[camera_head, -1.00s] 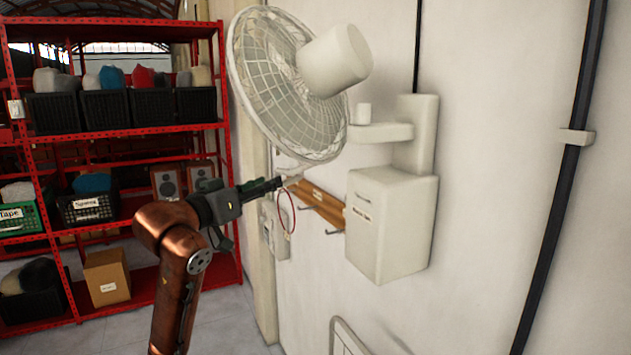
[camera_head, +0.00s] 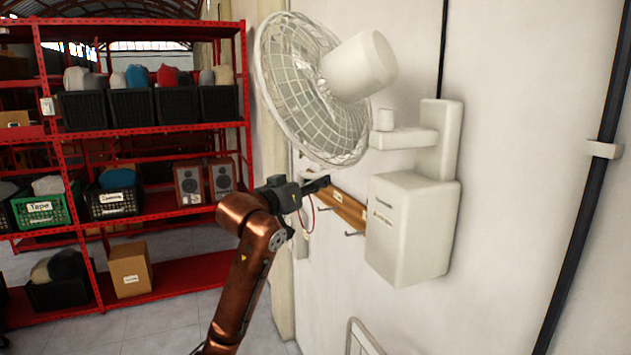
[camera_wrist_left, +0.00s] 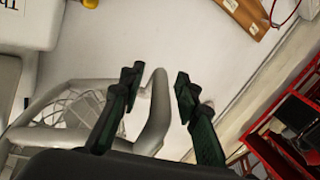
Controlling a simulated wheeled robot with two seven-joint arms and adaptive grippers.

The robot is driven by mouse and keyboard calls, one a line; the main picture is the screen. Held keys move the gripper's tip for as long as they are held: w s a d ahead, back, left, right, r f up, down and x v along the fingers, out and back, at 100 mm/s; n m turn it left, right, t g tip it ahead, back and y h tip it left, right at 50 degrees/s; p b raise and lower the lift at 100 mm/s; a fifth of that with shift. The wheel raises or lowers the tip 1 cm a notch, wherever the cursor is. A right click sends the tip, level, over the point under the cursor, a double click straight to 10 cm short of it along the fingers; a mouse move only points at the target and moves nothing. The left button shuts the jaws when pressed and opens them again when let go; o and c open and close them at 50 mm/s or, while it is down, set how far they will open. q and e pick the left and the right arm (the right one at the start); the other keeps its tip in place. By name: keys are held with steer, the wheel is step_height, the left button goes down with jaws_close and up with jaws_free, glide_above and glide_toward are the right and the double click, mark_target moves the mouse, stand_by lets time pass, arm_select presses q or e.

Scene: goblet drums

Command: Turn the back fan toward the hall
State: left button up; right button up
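The white wall fan (camera_head: 312,90) has its round wire cage facing left and away, with its motor housing (camera_head: 358,65) on the right. It sits above a bracket arm (camera_head: 400,139) on the wall. My left gripper (camera_head: 320,184) is just below the cage's lower edge. In the left wrist view the gripper (camera_wrist_left: 159,78) is open, its two dark fingers apart. A pale curved bar (camera_wrist_left: 157,105), joined to the fan cage (camera_wrist_left: 75,108), lies between the fingers. I cannot tell whether either finger touches it. My right gripper is not in view.
A white box (camera_head: 412,230) is fixed to the wall below the bracket. A wooden hook rail (camera_head: 345,208) with a red loop is behind my gripper. A red shelf (camera_head: 180,205) with crates and speakers stands at left. Dark cables run down the wall at right.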

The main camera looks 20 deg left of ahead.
arm_select(q)
jaws_close()
stand_by(0.4)
stand_by(0.4)
